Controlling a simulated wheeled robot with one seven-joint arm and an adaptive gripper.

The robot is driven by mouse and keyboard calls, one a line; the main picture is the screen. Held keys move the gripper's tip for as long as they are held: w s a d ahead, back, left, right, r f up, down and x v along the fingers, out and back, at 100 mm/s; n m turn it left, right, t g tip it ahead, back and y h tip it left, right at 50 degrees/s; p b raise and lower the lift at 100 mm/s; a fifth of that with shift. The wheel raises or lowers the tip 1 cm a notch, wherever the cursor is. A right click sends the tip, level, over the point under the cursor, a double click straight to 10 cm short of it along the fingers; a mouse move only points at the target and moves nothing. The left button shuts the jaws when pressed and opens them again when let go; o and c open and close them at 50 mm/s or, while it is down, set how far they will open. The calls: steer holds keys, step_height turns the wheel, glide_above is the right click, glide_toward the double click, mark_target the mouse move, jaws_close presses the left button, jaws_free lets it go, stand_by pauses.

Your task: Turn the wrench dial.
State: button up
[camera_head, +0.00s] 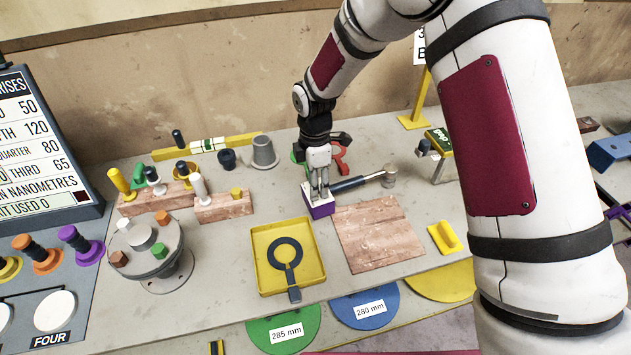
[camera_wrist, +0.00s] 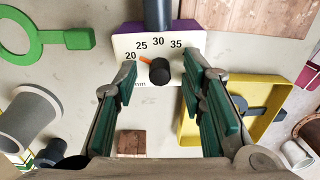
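The wrench dial (camera_wrist: 135,48) is a white plate with a purple edge, marked 20, 25, 30 and 35. Its black round knob (camera_wrist: 160,72) has an orange pointer (camera_wrist: 145,60) near the 20–25 marks. In the head view, the purple dial block (camera_head: 321,212) sits at the near end of the wrench's dark blue handle (camera_head: 350,184), which runs right to a metal end (camera_head: 389,174). My gripper (camera_head: 319,196) points down over the dial. In the wrist view, its green-padded fingers (camera_wrist: 159,78) are open on either side of the knob, with gaps visible.
A yellow tray (camera_head: 259,281) with a dark ring tool (camera_head: 285,255) lies just in front. A wooden board (camera_head: 378,236) is to the right. A grey round stand (camera_head: 146,259) with colored pegs is at left. A grey flanged cup (camera_head: 264,150) stands behind.

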jaws_close()
steer(key=m, duration=0.4)
steer(key=shift+m+b, duration=0.3)
steer(key=shift+b, duration=0.1)
steer(key=m, duration=0.4)
steer(key=shift+s+m, duration=0.1)
steer(key=shift+m, duration=0.2)
steer(key=m, duration=0.4)
steer(key=shift+a+m+t, duration=0.1)
steer(key=shift+m+t, duration=0.2)
steer(key=shift+t, duration=0.1)
steer(key=shift+m, duration=1.9)
